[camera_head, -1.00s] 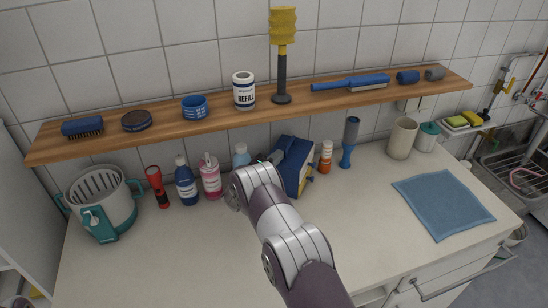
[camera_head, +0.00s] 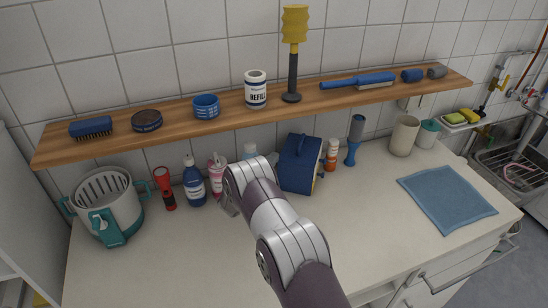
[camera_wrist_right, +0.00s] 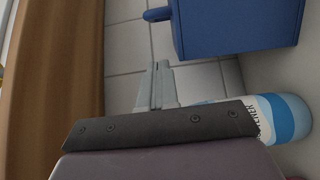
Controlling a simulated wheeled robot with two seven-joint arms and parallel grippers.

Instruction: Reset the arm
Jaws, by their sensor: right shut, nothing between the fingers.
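My right arm (camera_head: 275,225) reaches in from the bottom of the head view over the counter. A white and light-blue bottle (camera_wrist_right: 285,117) is close beside the gripper, partly hidden. My left gripper is not in view.
A wooden shelf (camera_head: 230,121) with brushes and a refill tub (camera_head: 255,90) runs above the counter. A dark blue bottle (camera_head: 194,185), red flashlight (camera_head: 165,188) and basket (camera_head: 108,205) stand left. A blue cloth (camera_head: 447,198) lies right. The front counter is mostly bare.

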